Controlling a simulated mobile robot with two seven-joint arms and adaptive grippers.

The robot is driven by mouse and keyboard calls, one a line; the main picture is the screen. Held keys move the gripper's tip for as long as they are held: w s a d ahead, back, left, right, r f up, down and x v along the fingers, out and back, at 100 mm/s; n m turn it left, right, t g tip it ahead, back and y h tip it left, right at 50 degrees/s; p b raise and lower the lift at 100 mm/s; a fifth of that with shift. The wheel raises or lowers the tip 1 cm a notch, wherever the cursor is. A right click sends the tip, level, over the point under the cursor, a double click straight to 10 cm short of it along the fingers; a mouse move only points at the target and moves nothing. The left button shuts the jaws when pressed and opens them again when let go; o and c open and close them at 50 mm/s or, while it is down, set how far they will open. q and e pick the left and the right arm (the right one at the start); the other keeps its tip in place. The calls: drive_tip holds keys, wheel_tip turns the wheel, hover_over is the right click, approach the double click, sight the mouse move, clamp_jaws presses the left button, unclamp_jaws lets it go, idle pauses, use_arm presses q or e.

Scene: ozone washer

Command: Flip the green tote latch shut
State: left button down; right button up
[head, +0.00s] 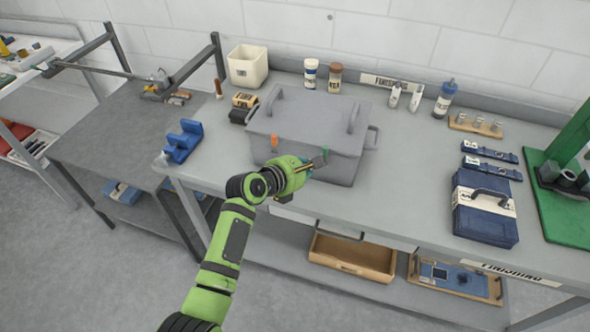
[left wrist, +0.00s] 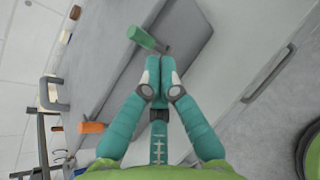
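The grey lidded tote (head: 300,125) stands on the workbench. Its green latch (left wrist: 143,38) sticks out at an angle from the tote's front in the left wrist view; in the head view it is small and partly hidden beside my gripper. An orange latch (left wrist: 92,127) is on the same side, and also shows in the head view (head: 274,140). My left gripper (left wrist: 160,64) has its teal fingers pressed together, with nothing visible between them. Its tips are close to the green latch; I cannot tell whether they touch. My right gripper is in neither view.
A white bin (head: 247,66) and several bottles stand behind the tote. A blue holder (head: 182,141) is at the bench's left end. A dark blue case (head: 484,212) lies to the right. The bench between tote and case is clear.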

use_arm(q)
drive_tip(key=v, duration=1.1)
drive_tip(key=s+a+f+m+g+y+b, duration=0.1)
drive_tip(key=s+a+f+m+y+b, duration=0.2)
drive_tip(key=f, duration=1)
drive_tip(key=s+a+f+m+g+y+b, duration=0.15)
drive_tip(key=s+f+m, duration=0.35)
drive_tip(key=f, duration=0.9)
drive_tip(key=s+a+f+m+g+y+b, duration=0.1)
drive_tip(key=s+a+f+m+g, duration=0.25)
drive_tip(key=f, duration=0.95)
drive_tip(key=s+a+f+m+g+y+b, duration=0.1)
drive_tip(key=s+a+f+m, duration=0.2)
drive_tip(key=s, duration=0.8)
drive_tip(key=s+a+f+m+y+b, duration=0.1)
drive_tip(key=s+a+f+m+b, duration=0.1)
drive_tip(key=s+a+f+m, duration=0.2)
drive_tip(key=s+a+f+m+g+y+b, duration=0.1)
drive_tip(key=s+a+f+m, duration=0.3)
drive_tip(key=s+f+m, duration=0.4)
drive_tip(key=s+f, duration=0.5)
drive_tip(key=s, duration=0.5)
drive_tip(key=shift+f+g+b, duration=0.2)
drive_tip(key=shift+g+b, duration=0.1)
drive_tip(key=shift+b, duration=0.05)
drive_tip(key=shift+m+y, duration=0.25)
